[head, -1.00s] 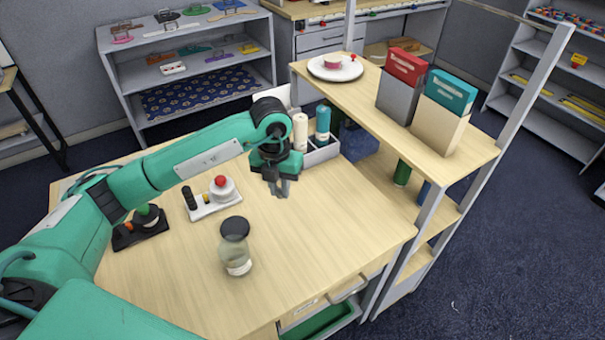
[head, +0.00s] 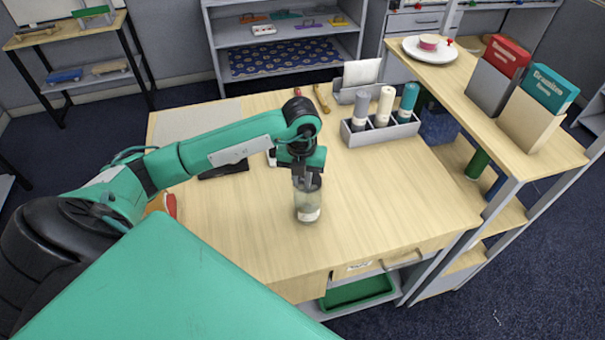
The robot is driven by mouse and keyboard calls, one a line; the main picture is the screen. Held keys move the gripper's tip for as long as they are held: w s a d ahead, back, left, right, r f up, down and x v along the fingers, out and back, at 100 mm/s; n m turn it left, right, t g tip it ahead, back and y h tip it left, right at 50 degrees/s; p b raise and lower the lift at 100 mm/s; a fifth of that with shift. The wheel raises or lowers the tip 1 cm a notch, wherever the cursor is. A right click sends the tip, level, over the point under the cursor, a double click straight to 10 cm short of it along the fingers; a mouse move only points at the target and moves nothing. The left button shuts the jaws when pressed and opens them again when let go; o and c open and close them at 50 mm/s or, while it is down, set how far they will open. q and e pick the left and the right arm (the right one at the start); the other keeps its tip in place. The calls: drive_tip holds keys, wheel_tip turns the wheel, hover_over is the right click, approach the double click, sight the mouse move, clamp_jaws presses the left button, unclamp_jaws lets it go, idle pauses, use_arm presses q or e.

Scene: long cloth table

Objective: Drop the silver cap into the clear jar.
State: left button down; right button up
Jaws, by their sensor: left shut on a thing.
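The clear jar (head: 308,207) stands upright on the wooden table, right of the table's middle, with a pale label low on its side. Its dark lid (head: 307,184) is at the top, mostly covered by my left gripper. My left gripper (head: 307,180) comes down from above over the jar, with its fingers closed at the lid. The contact itself is small and partly hidden. I cannot make out the silver cap in this view. My right gripper is not in view.
A grey holder (head: 382,133) with several bottles stands behind the jar, beside a white card holder (head: 360,80). A raised wooden shelf (head: 480,105) with two boxes is at the right. The table front (head: 390,225) is clear. My left arm hides some items.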

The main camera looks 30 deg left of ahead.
sight(302, 181)
use_arm(q)
drive_tip(key=shift+f+b, duration=0.4)
drive_tip(key=shift+f, duration=0.8)
drive_tip(key=c, duration=1.3)
unclamp_jaws()
drive_tip(key=shift+o, duration=0.2)
wheel_tip(302, 181, up, 14)
drive_tip(key=b, duration=0.2)
drive_tip(key=shift+b, duration=0.3)
drive_tip(key=shift+f, duration=0.15)
